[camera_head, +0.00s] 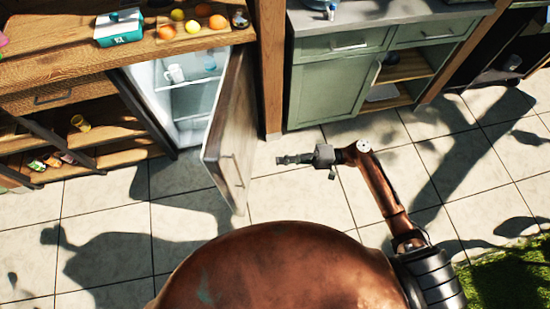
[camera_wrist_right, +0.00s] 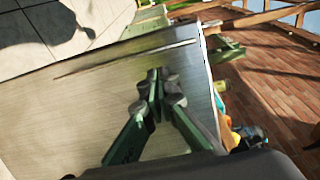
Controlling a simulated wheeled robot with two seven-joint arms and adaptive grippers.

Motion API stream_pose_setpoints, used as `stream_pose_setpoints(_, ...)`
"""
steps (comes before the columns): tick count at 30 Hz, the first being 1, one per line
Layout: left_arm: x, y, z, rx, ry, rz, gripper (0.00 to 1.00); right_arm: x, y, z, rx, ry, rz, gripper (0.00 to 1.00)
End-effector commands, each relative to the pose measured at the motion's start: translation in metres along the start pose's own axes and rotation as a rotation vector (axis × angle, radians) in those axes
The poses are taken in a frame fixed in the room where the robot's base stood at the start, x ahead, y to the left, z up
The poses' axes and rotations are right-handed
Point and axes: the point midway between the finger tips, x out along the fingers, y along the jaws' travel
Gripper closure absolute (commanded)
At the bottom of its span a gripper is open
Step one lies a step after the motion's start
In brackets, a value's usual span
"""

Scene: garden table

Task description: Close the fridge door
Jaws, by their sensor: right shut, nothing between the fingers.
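The fridge (camera_head: 168,98) stands under the wooden counter at the left in the head view. Its door (camera_head: 232,110) is swung partly open toward me, and its lit inside shows a white mug on a shelf. A long handle (camera_head: 238,170) runs along the door's outer face. My right gripper (camera_head: 280,160) is shut and empty, to the right of the door and apart from it in the head view. In the right wrist view the shut fingers (camera_wrist_right: 160,84) point toward the door's flat face (camera_wrist_right: 70,110), with the handle (camera_wrist_right: 125,58) beyond. My left gripper is out of view.
A wooden post (camera_head: 271,70) stands just right of the fridge. A green cabinet (camera_head: 335,85) is farther right. Fruit on a board (camera_head: 198,40) and a teal box (camera_head: 119,28) sit on the counter. The tiled floor (camera_head: 300,205) before the door is clear.

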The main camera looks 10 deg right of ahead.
Motion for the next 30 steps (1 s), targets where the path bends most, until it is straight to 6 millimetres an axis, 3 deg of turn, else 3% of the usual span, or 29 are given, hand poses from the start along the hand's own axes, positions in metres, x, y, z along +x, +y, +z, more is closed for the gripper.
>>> stream_pose_setpoints(9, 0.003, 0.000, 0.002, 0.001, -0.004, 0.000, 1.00, 0.068, -0.001, 0.000, -0.003, -0.006, -0.003, 1.00)
stream_pose_setpoints(15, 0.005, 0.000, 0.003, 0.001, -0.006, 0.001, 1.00, 0.102, 0.000, 0.000, -0.001, -0.004, -0.002, 1.00)
stream_pose_setpoints(21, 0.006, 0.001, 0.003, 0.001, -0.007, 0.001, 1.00, 0.121, 0.000, 0.000, -0.001, -0.001, -0.001, 1.00)
stream_pose_setpoints(30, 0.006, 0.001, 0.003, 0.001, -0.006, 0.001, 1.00, 0.125, 0.000, 0.000, -0.002, -0.001, 0.001, 1.00)
